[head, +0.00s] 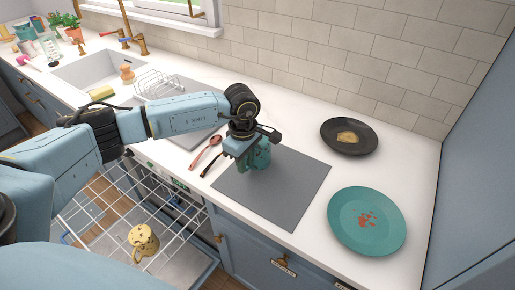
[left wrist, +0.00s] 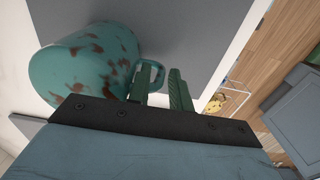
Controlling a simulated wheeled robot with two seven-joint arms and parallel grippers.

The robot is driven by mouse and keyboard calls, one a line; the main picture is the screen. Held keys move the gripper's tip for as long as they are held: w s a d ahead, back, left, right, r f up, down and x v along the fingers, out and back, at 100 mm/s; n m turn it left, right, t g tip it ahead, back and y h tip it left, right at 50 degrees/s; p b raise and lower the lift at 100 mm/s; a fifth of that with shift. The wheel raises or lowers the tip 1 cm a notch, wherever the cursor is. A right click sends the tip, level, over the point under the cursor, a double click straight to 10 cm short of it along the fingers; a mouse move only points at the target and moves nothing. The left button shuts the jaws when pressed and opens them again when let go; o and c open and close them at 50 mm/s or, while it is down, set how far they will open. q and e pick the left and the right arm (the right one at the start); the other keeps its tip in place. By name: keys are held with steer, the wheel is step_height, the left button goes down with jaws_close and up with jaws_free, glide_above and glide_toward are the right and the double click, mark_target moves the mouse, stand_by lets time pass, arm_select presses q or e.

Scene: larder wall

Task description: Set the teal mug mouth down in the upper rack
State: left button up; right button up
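The teal mug (head: 262,160) is at the grey mat on the counter, partly hidden behind my left gripper (head: 246,150). In the left wrist view the mug (left wrist: 82,62) is large at the upper left, with reddish-brown stains and its handle toward the fingers. My left gripper (left wrist: 163,82) has its two green fingers apart with a gap between them, at the handle; one finger overlaps the handle loop. I cannot tell whether either finger touches it. The pulled-out wire dishwasher rack (head: 100,212) is at the lower left. My right gripper is not in view.
A speckled yellow mug (head: 143,240) is inside the rack area. A teal plate with red bits (head: 366,220) and a dark plate with food (head: 349,136) lie right of the grey mat (head: 297,190). Spoons (head: 205,152) lie left of it. A sink (head: 100,70) is at the back left.

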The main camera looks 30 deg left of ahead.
arm_select(q)
steer(key=shift+c, duration=0.4)
jaws_close()
steer(key=shift+r, duration=0.1)
step_height(320, 180, up, 9)
steer(key=shift+r, duration=0.15)
step_height(320, 180, up, 9)
steer(key=p, duration=0.4)
steer(key=shift+f, duration=0.2)
steer(key=shift+f, duration=0.15)
